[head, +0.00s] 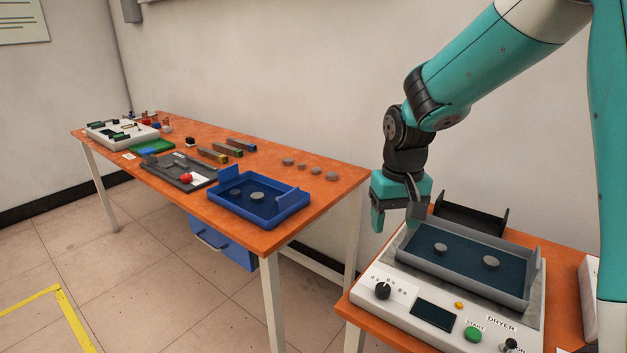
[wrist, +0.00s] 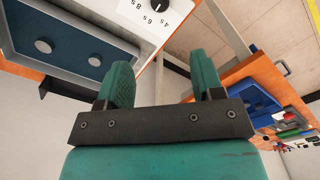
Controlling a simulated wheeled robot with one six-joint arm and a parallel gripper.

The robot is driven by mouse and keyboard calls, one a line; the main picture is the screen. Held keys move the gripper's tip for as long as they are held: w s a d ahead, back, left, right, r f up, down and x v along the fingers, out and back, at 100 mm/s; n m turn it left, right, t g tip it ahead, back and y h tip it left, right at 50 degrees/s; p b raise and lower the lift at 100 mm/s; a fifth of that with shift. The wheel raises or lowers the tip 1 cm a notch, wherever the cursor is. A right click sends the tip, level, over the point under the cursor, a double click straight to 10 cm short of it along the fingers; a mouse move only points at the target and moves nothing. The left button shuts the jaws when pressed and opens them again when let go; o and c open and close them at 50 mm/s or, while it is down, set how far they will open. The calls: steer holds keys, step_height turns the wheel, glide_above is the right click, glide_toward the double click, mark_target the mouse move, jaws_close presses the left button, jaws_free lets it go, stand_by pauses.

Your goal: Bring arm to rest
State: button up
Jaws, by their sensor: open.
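My gripper (head: 398,213) hangs from my teal arm in the head view, just left of and above the back left part of the dryer. Its jaws are open, and nothing is held between them. In the wrist view my gripper (wrist: 165,83) shows two teal fingers spread apart with floor and table behind. The dryer (head: 370,308) stands on the right orange table. A grey tray (head: 468,290) with a dark blue floor sits on the dryer, with two grey round pieces inside. The tray also shows in the wrist view (wrist: 60,42).
A blue tray (head: 293,207) with two round pieces lies on the left orange table (head: 330,177). Several grey discs, coloured blocks, a dark fixture and a white box stand there. A dark bracket (head: 470,215) stands behind the dryer. A gap separates the tables.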

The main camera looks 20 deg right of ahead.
steer(key=s+a+r+n+y+p, duration=0.1)
steer(key=s+a+r+n, duration=0.3)
steer(key=s+a, duration=0.4)
steer(key=s+a+r+n+y+p, duration=0.1)
steer(key=s+a+r+n+y, duration=0.2)
steer(key=s+a+r+n, duration=0.2)
steer(key=s+a, duration=0.3)
steer(key=s, duration=0.4)
steer(key=shift+a+r+n, duration=0.3)
steer(key=shift+a+r, duration=0.1)
steer(key=shift+w, duration=0.1)
